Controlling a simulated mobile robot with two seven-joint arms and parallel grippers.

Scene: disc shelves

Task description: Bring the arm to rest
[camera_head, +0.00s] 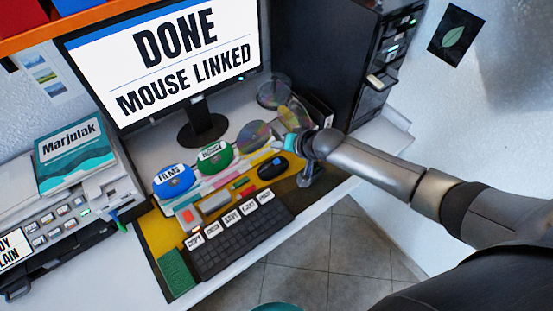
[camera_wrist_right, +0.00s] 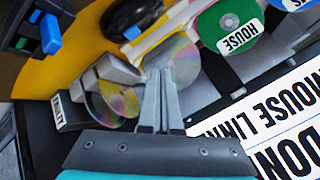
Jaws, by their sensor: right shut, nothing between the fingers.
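My right gripper (camera_head: 275,147) reaches in from the right over the back of the desk, near the clear discs and the black mouse (camera_head: 271,167). In the right wrist view its two grey fingers (camera_wrist_right: 161,78) are together with nothing between them. A clear disc (camera_wrist_right: 181,62) shows behind the fingertips; whether they touch it I cannot tell. The monitor (camera_head: 192,57) reads "DONE, MOUSE LINKED". My left gripper does not show.
A blue "FILMS" disc (camera_head: 174,181) and a green "HOUSE" disc (camera_head: 215,156) stand behind the keyboard (camera_head: 240,239). A black computer tower (camera_head: 325,65) stands at the back right, close to my arm. A printer (camera_head: 62,225) is on the left. Tiled floor lies in front.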

